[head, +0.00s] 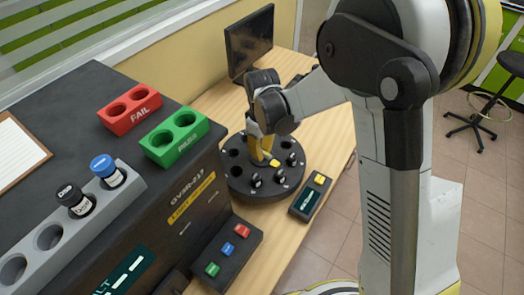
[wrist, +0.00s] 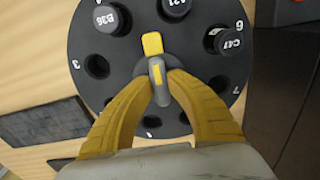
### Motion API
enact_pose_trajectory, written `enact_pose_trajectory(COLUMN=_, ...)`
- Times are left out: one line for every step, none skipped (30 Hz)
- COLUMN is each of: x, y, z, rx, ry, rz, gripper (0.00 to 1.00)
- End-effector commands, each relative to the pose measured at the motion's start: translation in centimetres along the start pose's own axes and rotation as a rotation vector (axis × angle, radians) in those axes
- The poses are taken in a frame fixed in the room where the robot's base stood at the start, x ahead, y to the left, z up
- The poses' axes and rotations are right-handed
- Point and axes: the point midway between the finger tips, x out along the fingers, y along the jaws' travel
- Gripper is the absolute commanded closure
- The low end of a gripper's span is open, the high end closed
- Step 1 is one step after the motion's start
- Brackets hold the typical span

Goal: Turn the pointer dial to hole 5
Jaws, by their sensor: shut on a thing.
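The black round dial plate (head: 240,187) stands on the wooden table and has a ring of holes, several holding black-capped vials. In the wrist view the plate (wrist: 118,72) carries a grey pointer knob with a yellow tip (wrist: 152,43) at its centre. The tip points up the picture, between the vial marked B36 (wrist: 110,17) and a vial whose label ends in 21 (wrist: 175,6). A vial marked C47 (wrist: 228,40) sits by the number 6. Numbers 3 and 7 are legible; 5 is not visible. My gripper (wrist: 160,82) is shut on the pointer knob, its yellow fingers either side.
A small control box with a display (head: 310,197) lies right of the plate, and a monitor (head: 250,42) stands behind. Left are the dark analyser (head: 150,205), a red FAIL rack (head: 128,107), a green PASS rack (head: 173,138) and a grey vial rack (head: 85,225).

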Motion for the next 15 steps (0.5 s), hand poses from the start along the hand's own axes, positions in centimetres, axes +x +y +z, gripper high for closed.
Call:
enact_pose_trajectory(x=0.04, y=-0.02, z=0.03, rx=0.038, ry=-0.001, rz=0.000, gripper=1.00)
enact_pose_trajectory(x=0.04, y=-0.02, z=0.03, rx=0.061, ry=-0.001, rz=0.000, gripper=1.00)
enact_pose_trajectory(x=0.04, y=-0.02, z=0.03, rx=0.093, ry=-0.001, rz=0.000, gripper=1.00)
enact_pose_trajectory(x=0.04, y=-0.02, z=0.03, rx=0.115, ry=-0.001, rz=0.000, gripper=1.00)
enact_pose_trajectory(x=0.04, y=-0.02, z=0.03, rx=0.137, ry=-0.001, rz=0.000, gripper=1.00)
enact_pose_trajectory(x=0.04, y=-0.02, z=0.03, rx=0.165, ry=-0.001, rz=0.000, gripper=1.00)
enact_pose_trajectory(x=0.04, y=-0.02, z=0.03, rx=0.184, ry=-0.001, rz=0.000, gripper=1.00)
enact_pose_trajectory(x=0.04, y=-0.02, z=0.03, rx=0.203, ry=-0.001, rz=0.000, gripper=1.00)
enact_pose_trajectory(x=0.04, y=-0.03, z=0.03, rx=0.226, ry=-0.001, rz=0.000, gripper=1.00)
enact_pose_trajectory(x=0.04, y=-0.02, z=0.03, rx=0.242, ry=-0.001, rz=0.000, gripper=1.00)
enact_pose_trajectory(x=0.04, y=-0.02, z=0.03, rx=0.258, ry=-0.001, rz=0.000, gripper=1.00)
enact_pose_trajectory(x=0.04, y=-0.02, z=0.04, rx=0.275, ry=-0.001, rz=0.000, gripper=1.00)
enact_pose_trajectory(x=0.04, y=-0.02, z=0.04, rx=0.289, ry=-0.001, rz=0.000, gripper=1.00)
enact_pose_trajectory(x=0.04, y=-0.02, z=0.04, rx=0.299, ry=-0.001, rz=0.000, gripper=1.00)
enact_pose_trajectory(x=0.04, y=-0.02, z=0.04, rx=0.313, ry=-0.001, rz=0.000, gripper=1.00)
